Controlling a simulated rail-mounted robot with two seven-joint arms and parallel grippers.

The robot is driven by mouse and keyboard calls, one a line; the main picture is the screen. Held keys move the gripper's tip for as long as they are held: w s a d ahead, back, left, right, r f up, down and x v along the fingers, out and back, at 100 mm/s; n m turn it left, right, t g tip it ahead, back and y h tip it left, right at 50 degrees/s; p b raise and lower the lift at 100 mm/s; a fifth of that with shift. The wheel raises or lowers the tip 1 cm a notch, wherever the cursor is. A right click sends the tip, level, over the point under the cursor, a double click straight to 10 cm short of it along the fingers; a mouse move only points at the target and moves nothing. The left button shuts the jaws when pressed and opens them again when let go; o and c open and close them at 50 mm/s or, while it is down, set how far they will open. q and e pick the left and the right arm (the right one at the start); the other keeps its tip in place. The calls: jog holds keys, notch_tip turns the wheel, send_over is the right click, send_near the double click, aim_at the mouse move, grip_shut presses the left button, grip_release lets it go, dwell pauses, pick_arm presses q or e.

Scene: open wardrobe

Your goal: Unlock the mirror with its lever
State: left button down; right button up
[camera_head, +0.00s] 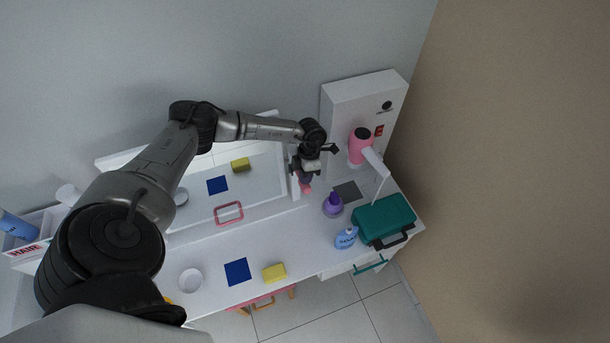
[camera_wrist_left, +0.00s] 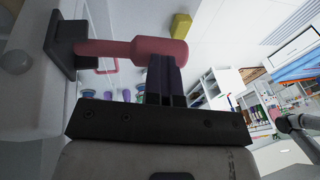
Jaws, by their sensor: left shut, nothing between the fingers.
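The mirror (camera_head: 262,197) is a wide pane in a white frame behind the table, reflecting things on the tabletop. A pink loop handle (camera_head: 229,212) shows at its lower part. The lever (camera_head: 306,188) is pink and sits at the mirror's right side, partly covered by my left gripper (camera_head: 304,178). In the left wrist view the lever (camera_wrist_left: 155,50) sticks out sideways from a dark square mount (camera_wrist_left: 62,42). My left gripper's shut fingers (camera_wrist_left: 163,75) are empty and right at the lever's free end; I cannot tell whether they touch it. My right gripper is not in view.
Right of the lever stand a purple bottle (camera_head: 333,205), a pink hair dryer (camera_head: 360,147) on a white panel, a blue bottle (camera_head: 346,238) and a teal case (camera_head: 384,218). A white bowl (camera_head: 191,279), blue square (camera_head: 237,272) and yellow sponge (camera_head: 274,273) lie in front.

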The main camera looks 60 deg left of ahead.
pick_arm(q)
jog(key=shift+s+f, duration=0.2)
jog(key=shift+f, duration=0.2)
jog(key=p+v, duration=0.1)
jog(key=v, duration=0.1)
jog(key=p+v, duration=0.1)
jog(key=shift+d+r+p, duration=0.25)
jog(key=shift+r+p, duration=0.05)
jog(key=shift+r, duration=0.1)
jog(key=b+v, duration=0.2)
jog(key=v, duration=0.9)
jog(key=shift+d+b, duration=0.25)
jog(key=shift+b, duration=0.15)
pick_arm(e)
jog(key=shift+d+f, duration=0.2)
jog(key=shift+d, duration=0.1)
pick_arm(q)
jog(key=shift+w+r, duration=0.15)
jog(key=shift+w, duration=0.05)
